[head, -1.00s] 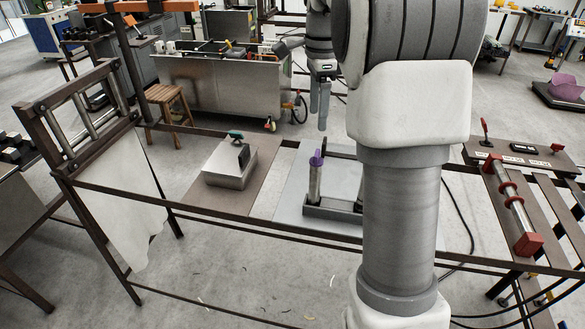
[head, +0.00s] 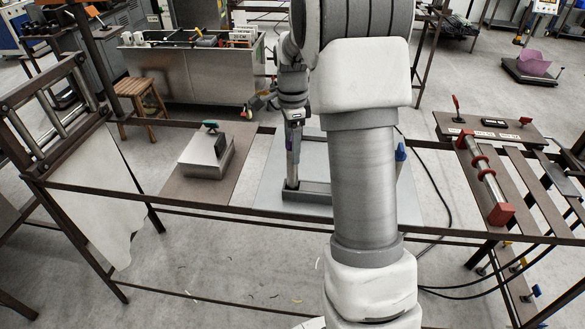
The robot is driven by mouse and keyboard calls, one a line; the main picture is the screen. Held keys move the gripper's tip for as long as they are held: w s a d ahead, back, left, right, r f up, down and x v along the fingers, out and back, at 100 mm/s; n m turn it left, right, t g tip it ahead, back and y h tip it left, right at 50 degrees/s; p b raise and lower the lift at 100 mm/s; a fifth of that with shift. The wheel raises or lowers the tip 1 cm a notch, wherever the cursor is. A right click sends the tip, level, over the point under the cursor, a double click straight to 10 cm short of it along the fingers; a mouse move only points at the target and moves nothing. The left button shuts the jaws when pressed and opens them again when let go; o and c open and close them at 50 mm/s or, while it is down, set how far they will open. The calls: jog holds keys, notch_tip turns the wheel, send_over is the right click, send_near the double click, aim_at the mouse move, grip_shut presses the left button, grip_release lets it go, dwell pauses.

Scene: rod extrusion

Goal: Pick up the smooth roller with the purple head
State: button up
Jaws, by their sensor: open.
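The smooth roller (head: 292,174) stands upright in a dark grey holder (head: 312,195) on the light grey plate, left of my arm. Only its lower part and a sliver of its purple head show. My gripper (head: 293,147) points down over the top of this roller, its fingers beside the purple head. The jaws are open; contact with the roller cannot be told. A second roller with a blue head (head: 400,151) stands at the right of the holder, mostly hidden behind my arm.
A metal block with a dark, green-topped handle (head: 207,152) sits on a brown plate to the left. A rack with a red-ended roller (head: 488,182) lies to the right. Dark frame bars (head: 180,205) run along the front of the table.

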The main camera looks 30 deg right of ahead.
aim_at(293, 168)
notch_tip(293, 168, down, 3)
jog(key=shift+f, duration=0.1)
jog(key=shift+c, duration=0.4)
grip_shut()
dwell(1.1)
